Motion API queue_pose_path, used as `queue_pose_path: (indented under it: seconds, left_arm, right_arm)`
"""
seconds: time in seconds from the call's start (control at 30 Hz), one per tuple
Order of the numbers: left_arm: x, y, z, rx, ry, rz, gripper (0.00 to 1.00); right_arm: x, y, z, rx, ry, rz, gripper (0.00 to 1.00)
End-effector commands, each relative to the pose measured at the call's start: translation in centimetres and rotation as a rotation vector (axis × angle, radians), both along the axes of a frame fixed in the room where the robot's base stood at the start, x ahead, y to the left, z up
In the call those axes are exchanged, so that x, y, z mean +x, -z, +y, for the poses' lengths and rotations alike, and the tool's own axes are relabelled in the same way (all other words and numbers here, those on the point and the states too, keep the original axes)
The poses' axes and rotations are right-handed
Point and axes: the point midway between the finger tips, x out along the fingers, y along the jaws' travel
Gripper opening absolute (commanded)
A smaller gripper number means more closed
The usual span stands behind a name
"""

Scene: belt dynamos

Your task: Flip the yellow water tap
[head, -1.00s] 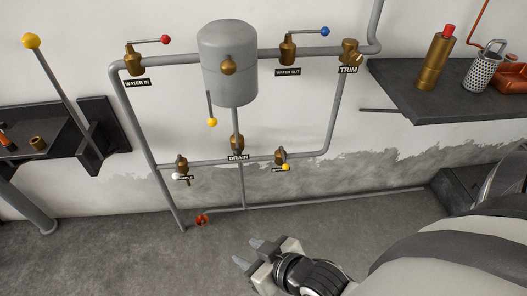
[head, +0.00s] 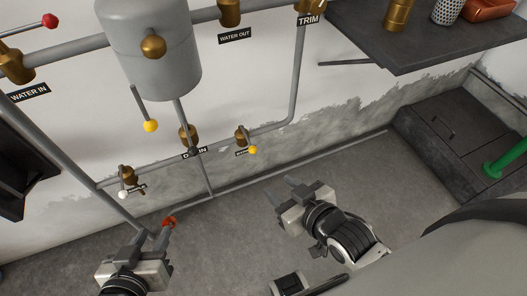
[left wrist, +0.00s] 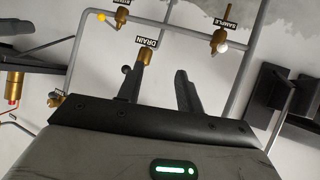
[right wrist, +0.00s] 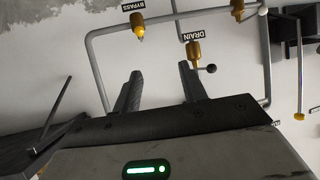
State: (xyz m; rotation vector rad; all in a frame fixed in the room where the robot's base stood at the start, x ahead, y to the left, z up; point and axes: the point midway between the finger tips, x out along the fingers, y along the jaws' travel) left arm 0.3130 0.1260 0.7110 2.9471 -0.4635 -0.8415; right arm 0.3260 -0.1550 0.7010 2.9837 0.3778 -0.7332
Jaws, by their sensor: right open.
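The small brass bypass valve (head: 241,135) has a yellow ball handle (head: 253,149). It sits on the lower pipe, right of the drain valve (head: 187,137). The bypass valve also shows at top left in the left wrist view (left wrist: 122,16) and at top centre in the right wrist view (right wrist: 139,19). A second yellow ball (head: 151,126) hangs on a lever below the grey tank. My left gripper (head: 153,234) is open and empty, below the sample valve (head: 127,175). My right gripper (head: 284,192) is open and empty, below and right of the bypass valve, apart from it.
The grey tank (head: 150,60) and pipes stand along the wall. A dark shelf (head: 400,50) with a brass cylinder and other items juts out at upper right. A dark box (head: 450,130) and green pipe (head: 505,158) are at right. Floor between my grippers is clear.

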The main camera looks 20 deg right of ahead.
Motion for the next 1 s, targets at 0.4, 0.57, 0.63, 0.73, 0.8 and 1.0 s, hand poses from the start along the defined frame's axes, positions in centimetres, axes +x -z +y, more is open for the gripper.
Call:
queue_pose_path:
  seconds: [0.4,0.57,0.63,0.73,0.8,1.0]
  left_arm:
    - [1.4,9.4,-4.0,-0.198,0.083,-0.157,0.36]
    - [1.3,9.8,-4.7,-0.236,0.104,-0.182,0.36]
    - [1.3,9.8,-4.8,-0.245,0.108,-0.188,0.36]
    - [1.3,9.6,-4.9,-0.257,0.109,-0.192,0.36]
    - [1.3,9.5,-5.0,-0.265,0.108,-0.193,0.36]
    - [1.4,9.4,-5.2,-0.315,0.107,-0.203,0.36]
  right_arm:
    - [4.6,11.8,-3.5,-0.069,-0.009,-0.412,0.42]
    - [5.1,12.6,-3.8,-0.081,-0.022,-0.49,0.42]
    - [5.3,12.6,-3.9,-0.084,-0.024,-0.508,0.42]
    - [5.8,12.4,-3.8,-0.083,-0.027,-0.518,0.42]
    - [6.6,12.3,-3.6,-0.083,-0.026,-0.52,0.42]
    - [10.4,12.4,-2.7,-0.083,-0.026,-0.521,0.42]
